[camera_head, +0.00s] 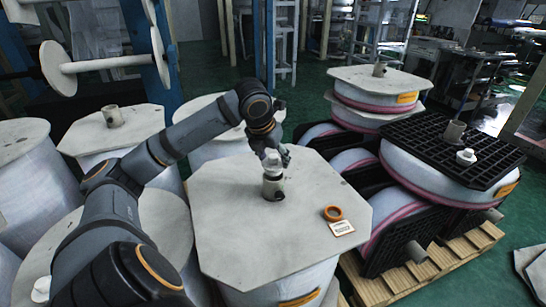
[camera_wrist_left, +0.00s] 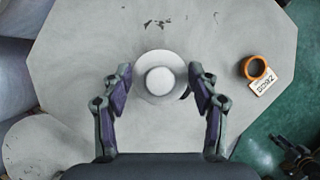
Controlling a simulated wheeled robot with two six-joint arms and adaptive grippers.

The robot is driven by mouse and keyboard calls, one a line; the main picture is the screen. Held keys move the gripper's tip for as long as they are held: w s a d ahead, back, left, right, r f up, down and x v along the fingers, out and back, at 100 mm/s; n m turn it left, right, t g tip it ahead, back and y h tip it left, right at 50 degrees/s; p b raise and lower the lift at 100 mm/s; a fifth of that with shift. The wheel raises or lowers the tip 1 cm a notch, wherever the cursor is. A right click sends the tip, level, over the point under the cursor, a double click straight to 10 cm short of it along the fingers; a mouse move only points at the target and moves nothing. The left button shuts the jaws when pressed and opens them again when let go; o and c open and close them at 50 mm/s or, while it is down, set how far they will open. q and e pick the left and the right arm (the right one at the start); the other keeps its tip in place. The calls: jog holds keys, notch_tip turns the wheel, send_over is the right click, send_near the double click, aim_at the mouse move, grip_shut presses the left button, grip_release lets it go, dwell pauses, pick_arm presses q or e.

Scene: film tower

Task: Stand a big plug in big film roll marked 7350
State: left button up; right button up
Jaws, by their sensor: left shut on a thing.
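The big plug (camera_head: 273,186) is a beige-grey cylinder with a paler, narrower top. It stands about upright at the middle of a large film roll's pale octagonal top (camera_head: 230,220). My left gripper (camera_head: 272,160) is shut on its upper part from above. In the left wrist view the plug (camera_wrist_left: 160,80) is round from above, between the two fingers (camera_wrist_left: 157,95). A dark hole edge (camera_head: 279,197) shows at its foot, so it is over or in the hole; I cannot tell how deep.
Rolls with black pallets (camera_head: 455,145) stand at right on a wooden pallet (camera_head: 440,262). Another roll (camera_head: 110,135) with a cylinder stands at left.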

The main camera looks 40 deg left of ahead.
pick_arm(q)
jog(key=shift+f+b, duration=1)
jog(key=shift+f, duration=0.4)
jog(key=o, duration=1.2)
jog(key=shift+v, duration=6.05)
jog(key=shift+f, duration=0.1)
